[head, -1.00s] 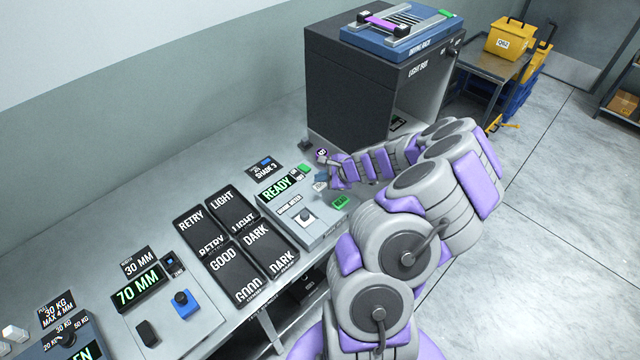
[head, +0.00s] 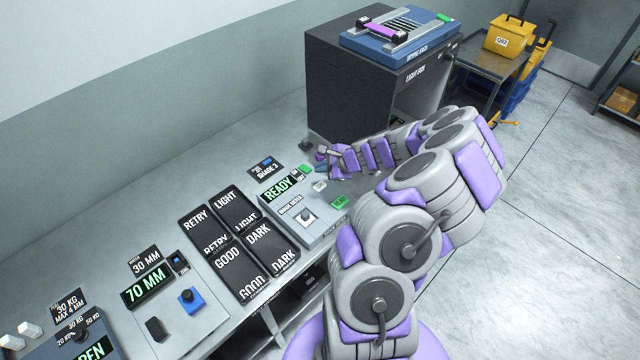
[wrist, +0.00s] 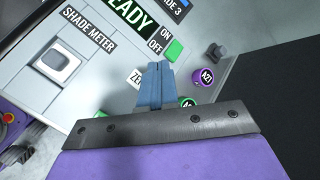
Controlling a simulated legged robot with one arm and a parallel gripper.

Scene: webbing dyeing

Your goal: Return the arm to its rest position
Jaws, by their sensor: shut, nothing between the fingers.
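My gripper (head: 321,168) hangs above the far right corner of the shade meter, its blue fingers closed together and empty. In the wrist view the closed fingers (wrist: 154,86) point at the shade meter (wrist: 85,75), next to its white button. My arm is bent, reaching up from the bottom of the head view and back left over the bench. A small purple piece with a white label (wrist: 207,76) stands just beyond the fingers, apart from them. In the head view it is mostly hidden by my gripper.
The dark light box (head: 350,95) stands close behind my arm, with the blue drying rack (head: 395,48) on top. Dark sorting trays (head: 235,235) lie left of the shade meter. A cart with a yellow bin (head: 508,38) stands at the back right.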

